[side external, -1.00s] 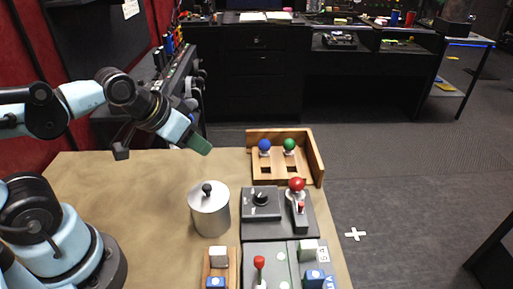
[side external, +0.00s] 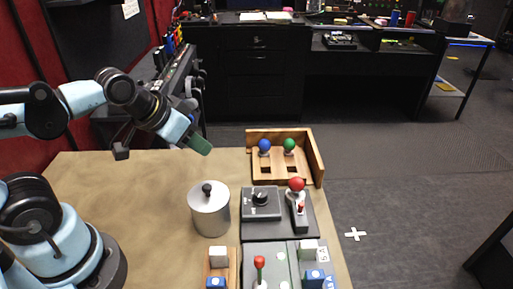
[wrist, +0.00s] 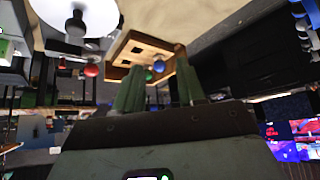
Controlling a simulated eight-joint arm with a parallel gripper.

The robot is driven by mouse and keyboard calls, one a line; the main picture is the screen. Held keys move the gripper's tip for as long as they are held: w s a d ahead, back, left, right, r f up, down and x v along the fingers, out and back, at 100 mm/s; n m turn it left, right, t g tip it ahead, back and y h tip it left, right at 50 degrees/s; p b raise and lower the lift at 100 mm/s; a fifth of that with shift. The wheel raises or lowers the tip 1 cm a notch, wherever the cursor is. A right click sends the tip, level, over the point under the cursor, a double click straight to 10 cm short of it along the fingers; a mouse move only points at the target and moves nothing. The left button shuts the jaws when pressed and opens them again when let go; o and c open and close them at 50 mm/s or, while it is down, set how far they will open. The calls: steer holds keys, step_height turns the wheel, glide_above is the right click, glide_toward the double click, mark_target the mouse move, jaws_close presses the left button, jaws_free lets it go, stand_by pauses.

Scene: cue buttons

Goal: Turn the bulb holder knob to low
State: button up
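A black knob (side external: 261,198) with a pointer sits on a dark grey box (side external: 262,213), right of the metal pot. I cannot read its setting. A wooden holder (side external: 309,141) behind it carries a blue bulb (side external: 264,146) and a green bulb (side external: 289,145). They also show in the wrist view, the blue bulb (wrist: 158,66) and green bulb (wrist: 149,75), beyond the fingers. My gripper (side external: 200,146) hangs in the air above the table, up and left of the knob, touching nothing. In the wrist view my gripper (wrist: 160,85) has its two green fingers apart with nothing between them.
A metal pot (side external: 209,214) with a black lid knob stands left of the knob box. A red-ball joystick (side external: 297,187) stands right of it. A red-topped lever (side external: 259,265) and blocks on panels lie in front. The table's left part (side external: 150,190) is clear.

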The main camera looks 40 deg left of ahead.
steer(key=shift+o, duration=1.3)
steer(key=shift+w+d+r, duration=0.2)
steer(key=shift+w+d, duration=0.05)
steer(key=n+g, duration=0.6)
steer(key=g, duration=0.1)
glide_toward(261, 193)
step_height(261, 193, down, 8)
steer(key=shift+w+f, duration=0.1)
steer(key=shift+f, duration=0.15)
steer(key=c, duration=1)
steer(key=shift+m, duration=0.3)
steer(key=shift+c, duration=0.2)
